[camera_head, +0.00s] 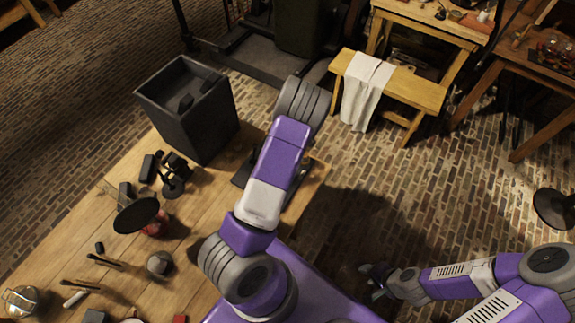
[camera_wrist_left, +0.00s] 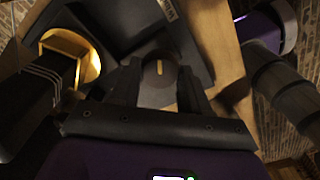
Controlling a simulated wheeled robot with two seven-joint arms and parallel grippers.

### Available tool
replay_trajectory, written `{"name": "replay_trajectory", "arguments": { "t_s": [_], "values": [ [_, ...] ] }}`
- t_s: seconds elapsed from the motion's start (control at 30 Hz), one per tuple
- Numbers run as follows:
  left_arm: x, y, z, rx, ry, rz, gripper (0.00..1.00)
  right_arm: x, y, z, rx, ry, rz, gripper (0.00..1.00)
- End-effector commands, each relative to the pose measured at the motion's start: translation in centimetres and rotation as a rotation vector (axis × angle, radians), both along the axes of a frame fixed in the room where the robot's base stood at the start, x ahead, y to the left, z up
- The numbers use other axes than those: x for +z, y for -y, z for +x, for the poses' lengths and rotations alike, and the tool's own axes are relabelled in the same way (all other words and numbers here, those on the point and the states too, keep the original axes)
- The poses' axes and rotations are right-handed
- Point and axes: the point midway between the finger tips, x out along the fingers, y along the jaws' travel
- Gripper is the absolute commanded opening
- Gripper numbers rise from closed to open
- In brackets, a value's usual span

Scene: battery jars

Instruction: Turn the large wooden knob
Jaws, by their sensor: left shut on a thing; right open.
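In the left wrist view, a round dark knob (camera_wrist_left: 157,95) with a short yellow mark on its face sits between the fingers of my left gripper (camera_wrist_left: 159,72). The fingers are shut on its sides. It looks dark here, so its wood is hard to tell. The knob is on a dark flat device (camera_wrist_left: 195,50) on the wooden table. In the head view my left arm hides the knob and left gripper; only edges of the device's dark base (camera_head: 241,176) show. My right gripper (camera_head: 374,281) is open and empty, over the brick floor, away from the table.
Several small dark items and a black round disc (camera_head: 136,215) lie left of my left arm. A brass-coloured part (camera_wrist_left: 85,50) is close left of the left gripper. A bench (camera_head: 425,92) stands farther back.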

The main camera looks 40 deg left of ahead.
Motion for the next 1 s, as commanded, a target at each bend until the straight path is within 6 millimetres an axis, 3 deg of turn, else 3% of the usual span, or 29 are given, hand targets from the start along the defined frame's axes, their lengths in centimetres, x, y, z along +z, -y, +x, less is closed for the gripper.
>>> {"name": "replay_trajectory", "arguments": {
  "t_s": [0.4,0.97,1.0],
  "values": [
    [0.11,-0.02,0.07,0.186,0.002,0.001,0.15,1.25,0.00,0.00,0.000,0.000,0.000,0.43],
    [0.04,-0.01,0.08,0.210,0.003,0.000,0.15,1.32,0.00,-0.01,0.000,0.000,0.000,0.43],
    [0.05,-0.01,0.08,0.210,0.003,0.000,0.52,1.32,0.00,-0.01,0.000,0.000,0.000,0.43]
  ]
}}
